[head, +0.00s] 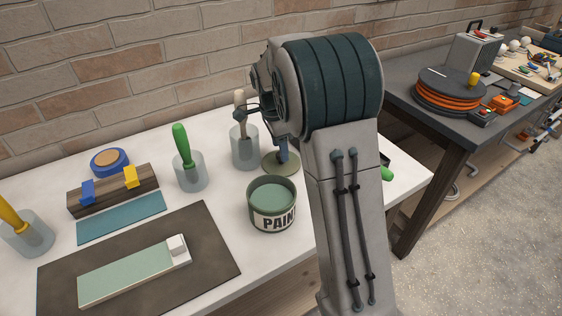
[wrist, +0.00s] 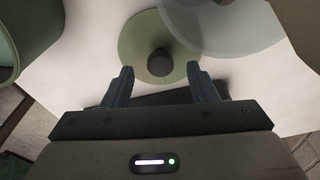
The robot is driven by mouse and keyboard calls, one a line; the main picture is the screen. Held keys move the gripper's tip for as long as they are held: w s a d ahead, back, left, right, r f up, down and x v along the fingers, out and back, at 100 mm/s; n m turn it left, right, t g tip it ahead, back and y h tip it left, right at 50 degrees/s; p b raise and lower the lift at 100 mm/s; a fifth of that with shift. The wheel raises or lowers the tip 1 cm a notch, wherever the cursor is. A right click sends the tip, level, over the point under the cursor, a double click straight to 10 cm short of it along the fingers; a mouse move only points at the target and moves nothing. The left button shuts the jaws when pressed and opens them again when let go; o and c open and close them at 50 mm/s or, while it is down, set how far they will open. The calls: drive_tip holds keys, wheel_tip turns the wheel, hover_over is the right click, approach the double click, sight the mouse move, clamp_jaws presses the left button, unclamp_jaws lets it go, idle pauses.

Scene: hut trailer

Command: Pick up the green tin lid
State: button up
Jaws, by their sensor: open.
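The green tin lid (head: 272,164) is a pale olive-green disc lying flat on the white table, behind the open paint tin (head: 272,204). In the wrist view the lid (wrist: 136,45) shows a dark round knob (wrist: 160,62) at its middle. My gripper (wrist: 163,78) is open, its two blue-grey fingers apart on either side of the knob's near side. In the head view my gripper (head: 281,155) is over the lid, partly hidden by my arm. I cannot tell whether the fingers touch the lid.
A clear jar (head: 245,150) with a brush stands close behind the lid. Another jar (head: 190,174) holds a green-handled tool. The paint tin stands in front of the lid. A dark mat (head: 215,258) with a green-topped block lies at the front left of the white table (head: 400,205).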

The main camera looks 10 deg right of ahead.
drive_tip(key=shift+d+f, duration=0.1)
drive_tip(key=shift+f, duration=1.1)
drive_tip(key=c, duration=1)
drive_tip(key=shift+r, duration=0.15)
